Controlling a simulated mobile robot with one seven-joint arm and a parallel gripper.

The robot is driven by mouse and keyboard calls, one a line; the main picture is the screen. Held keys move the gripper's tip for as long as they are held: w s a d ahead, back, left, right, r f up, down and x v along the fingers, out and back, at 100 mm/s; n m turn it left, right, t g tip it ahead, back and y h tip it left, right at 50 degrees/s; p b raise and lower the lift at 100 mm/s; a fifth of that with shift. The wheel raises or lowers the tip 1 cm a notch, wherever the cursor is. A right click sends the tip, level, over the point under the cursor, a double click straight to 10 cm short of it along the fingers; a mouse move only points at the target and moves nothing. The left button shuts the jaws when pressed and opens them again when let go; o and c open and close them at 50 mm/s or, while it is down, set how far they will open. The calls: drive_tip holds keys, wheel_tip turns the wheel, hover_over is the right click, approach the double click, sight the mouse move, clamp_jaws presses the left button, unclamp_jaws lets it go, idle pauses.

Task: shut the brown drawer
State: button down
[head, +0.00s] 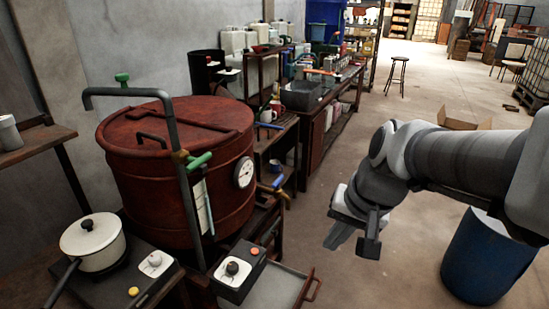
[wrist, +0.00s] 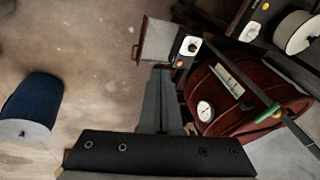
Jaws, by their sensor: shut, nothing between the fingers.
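The brown drawer (head: 304,288) stands pulled out at the bottom of the head view, below the small control box. Its pale inside looks empty where it shows; the near part is cut off by the frame. Its handle (head: 314,286) is on the right, facing the open floor. In the wrist view the drawer (wrist: 143,40) sticks out leftward at the top, with its handle (wrist: 135,53) at the left end. My gripper (head: 352,243) is shut and empty, in the air to the right of the handle, not touching it. In the wrist view its fingers (wrist: 160,75) point toward the drawer.
A red-brown vat (head: 180,160) with a bent pipe and gauge stands left of the drawer. A control box (head: 238,271) with a knob sits above the drawer. A white pot (head: 93,243) is at the left. A blue barrel (head: 487,255) stands right. The floor between is clear.

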drive_tip(key=w+d+f+m+y+b, duration=0.1)
drive_tip(key=w+d+f+m+b, duration=0.15)
drive_tip(key=w+f, duration=0.45)
drive_tip(key=w+d+f+m+g+y+b, duration=0.1)
drive_tip(key=w+f+m+y+b, duration=0.2)
drive_tip(key=f, duration=0.8)
drive_tip(key=w+d+f+m+b, duration=0.15)
drive_tip(key=w+f+m, duration=0.3)
drive_tip(key=f, duration=0.45)
drive_tip(key=w+d+f+m+t+y+b, duration=0.1)
drive_tip(key=d+f+m+b, duration=0.15)
drive_tip(key=f, duration=0.75)
drive_tip(key=d+f+m+b, duration=0.15)
drive_tip(key=f+m, duration=0.25)
drive_tip(key=f, duration=0.6)
drive_tip(key=w+d+f+m+t+y+b, duration=0.1)
drive_tip(key=f+m+b, duration=0.25)
drive_tip(key=f, duration=0.75)
drive_tip(key=w+a+r+b+x, duration=0.1)
drive_tip(key=r+b+x, duration=0.1)
drive_tip(key=x, duration=1)
drive_tip(key=shift+a+b, duration=0.35)
drive_tip(key=shift+b, duration=0.5)
